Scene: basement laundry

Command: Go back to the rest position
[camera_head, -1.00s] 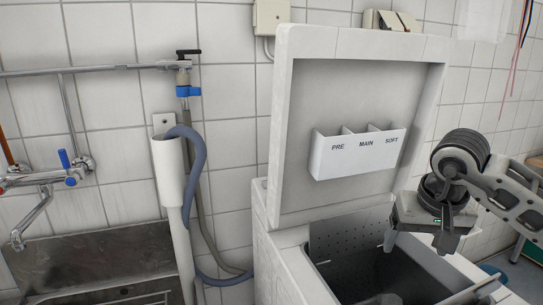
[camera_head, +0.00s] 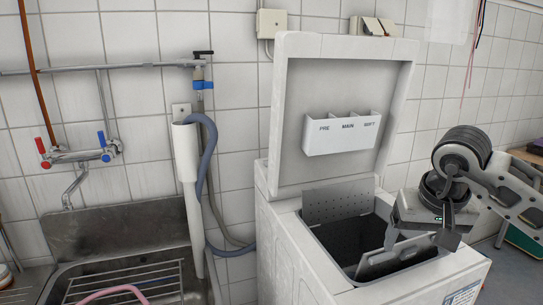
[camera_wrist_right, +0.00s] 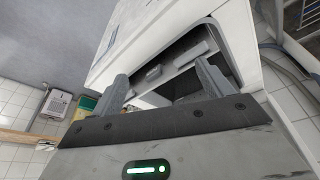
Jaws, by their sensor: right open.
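My right gripper (camera_head: 419,240) is in the head view at the right, over the right part of the open top-loading washing machine (camera_head: 284,238). Its jaws are apart with nothing between them. In the right wrist view the two fingers (camera_wrist_right: 165,84) are spread, with the machine's opening beyond them. The machine's lid (camera_head: 345,73) stands raised, with a white dispenser (camera_head: 342,134) marked PRE, MAIN and SOFT inside it. Grey perforated flaps (camera_head: 338,202) stand open at the drum. My left gripper is not in view.
A metal sink (camera_head: 110,232) with a rack (camera_head: 128,284) and a wall tap (camera_head: 75,156) is at the left. A grey hose (camera_head: 207,160) hangs beside a white standpipe (camera_head: 187,155) between sink and machine. A table (camera_head: 526,157) shows at the far right.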

